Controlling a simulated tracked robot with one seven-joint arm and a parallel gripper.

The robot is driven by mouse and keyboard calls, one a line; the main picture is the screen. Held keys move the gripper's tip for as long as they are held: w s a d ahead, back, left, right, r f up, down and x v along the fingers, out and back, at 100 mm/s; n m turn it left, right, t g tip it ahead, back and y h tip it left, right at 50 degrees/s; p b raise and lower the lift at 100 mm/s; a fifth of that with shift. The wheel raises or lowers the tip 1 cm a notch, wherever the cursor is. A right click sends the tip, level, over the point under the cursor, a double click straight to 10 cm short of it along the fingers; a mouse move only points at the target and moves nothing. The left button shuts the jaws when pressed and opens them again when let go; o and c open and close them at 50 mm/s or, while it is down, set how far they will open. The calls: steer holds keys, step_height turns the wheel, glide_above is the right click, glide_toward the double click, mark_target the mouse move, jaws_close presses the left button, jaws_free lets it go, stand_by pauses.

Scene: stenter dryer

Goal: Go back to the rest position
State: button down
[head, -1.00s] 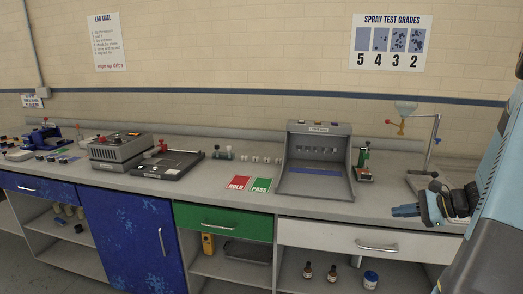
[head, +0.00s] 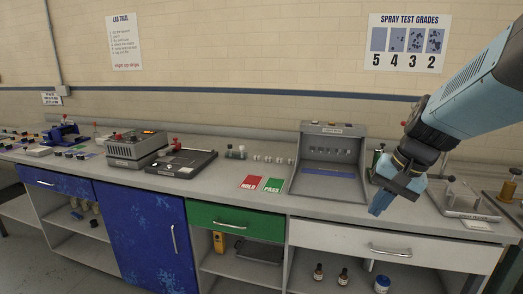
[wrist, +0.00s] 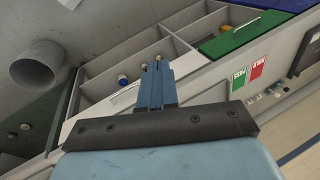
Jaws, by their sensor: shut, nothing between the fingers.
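My gripper (head: 379,203) is at the right in the head view, at the end of my blue arm. It points down in front of the counter's front edge, above the white drawer (head: 345,238). Its blue fingers are together with nothing between them. In the wrist view my gripper (wrist: 158,72) points toward the open shelves, and the fingers look closed. It touches nothing that I can see.
The grey counter (head: 235,207) holds a grey light booth (head: 329,158), a red HOLD card (head: 250,182) and a green PASS card (head: 273,185). A stand (head: 470,200) is to the right of my arm. Bottles (head: 343,275) stand on the lower shelf.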

steer(key=s+a+r+n+t+h, duration=0.2)
steer(key=s+r+n+t+h, duration=0.1)
steer(key=s+r+n, duration=0.2)
steer(key=shift+s+r, duration=0.25)
steer(key=shift+s, duration=1.1)
